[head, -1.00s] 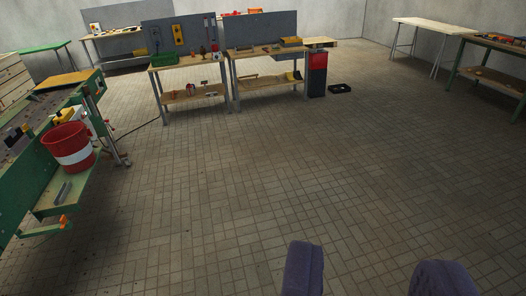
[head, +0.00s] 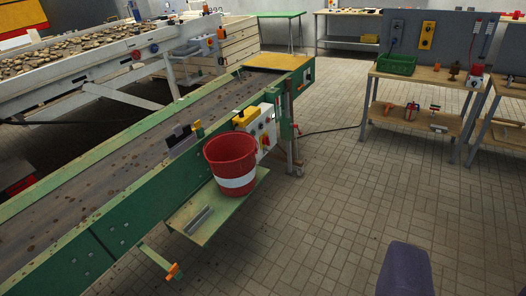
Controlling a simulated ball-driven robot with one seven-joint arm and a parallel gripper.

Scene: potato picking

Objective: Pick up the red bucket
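The red bucket (head: 230,161) with a white band stands upright on a small green side shelf (head: 205,222) of the green conveyor, left of the middle in the head view. One purple-grey finger of my gripper (head: 407,270) shows at the bottom right. The other finger is out of the frame. My gripper is well apart from the bucket, in front of it and to the right. Nothing shows against the visible finger.
The conveyor (head: 110,237) runs diagonally across the left, with a control box (head: 263,131) beside the bucket. A white sorting table (head: 100,80) bearing potatoes is behind. A workbench (head: 425,76) stands at the back right. The tiled floor (head: 330,200) is clear.

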